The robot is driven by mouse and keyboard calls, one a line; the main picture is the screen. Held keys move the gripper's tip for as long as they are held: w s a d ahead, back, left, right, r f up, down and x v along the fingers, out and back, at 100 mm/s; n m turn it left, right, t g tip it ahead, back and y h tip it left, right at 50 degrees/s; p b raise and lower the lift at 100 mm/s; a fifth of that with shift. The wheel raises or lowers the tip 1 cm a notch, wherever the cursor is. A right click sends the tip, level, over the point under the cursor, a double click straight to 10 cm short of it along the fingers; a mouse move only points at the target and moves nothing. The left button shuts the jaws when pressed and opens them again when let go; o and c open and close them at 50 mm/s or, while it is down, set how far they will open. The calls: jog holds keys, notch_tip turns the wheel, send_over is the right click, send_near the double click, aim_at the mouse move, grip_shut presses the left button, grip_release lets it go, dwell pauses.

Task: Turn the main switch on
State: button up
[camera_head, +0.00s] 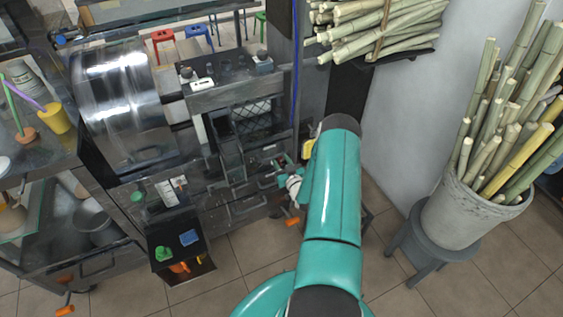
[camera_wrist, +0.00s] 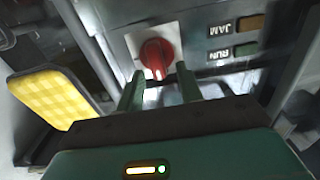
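The main switch is a red rotary knob (camera_wrist: 157,56) on a pale square plate, in the upper middle of the wrist view. A light mark on the knob's lower part points roughly downward in that view. My gripper (camera_wrist: 160,86) is open, with its two green fingers apart. The fingertips are just below the knob, one toward each side of it, and nothing is held between them. I cannot tell whether they touch the knob. In the head view my teal arm reaches to the machine's right side, and I cannot make out the knob there.
Labels JAM and RUN with small indicators (camera_wrist: 246,50) sit right of the knob. A yellow pad (camera_wrist: 54,97) is close on the left. A pot of cane (camera_head: 474,216) stands on a stool at right, and bundled cane (camera_head: 375,28) lies above. A metal drum (camera_head: 122,100) is at left.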

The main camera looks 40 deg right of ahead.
grip_shut()
jog(key=shift+d+m, duration=0.1)
jog(key=shift+m, duration=0.3)
jog(key=m, duration=0.4)
jog(key=d+m, duration=0.1)
jog(key=m, duration=0.3)
jog(key=f+m, duration=0.1)
jog(key=m, duration=0.3)
jog(key=shift+s+d+f+m, duration=0.1)
jog(key=shift+s+d+m, duration=0.15)
jog(key=shift+m, duration=0.05)
jog(key=m, duration=0.4)
jog(key=shift+f+m, duration=0.3)
jog(key=shift+f, duration=0.05)
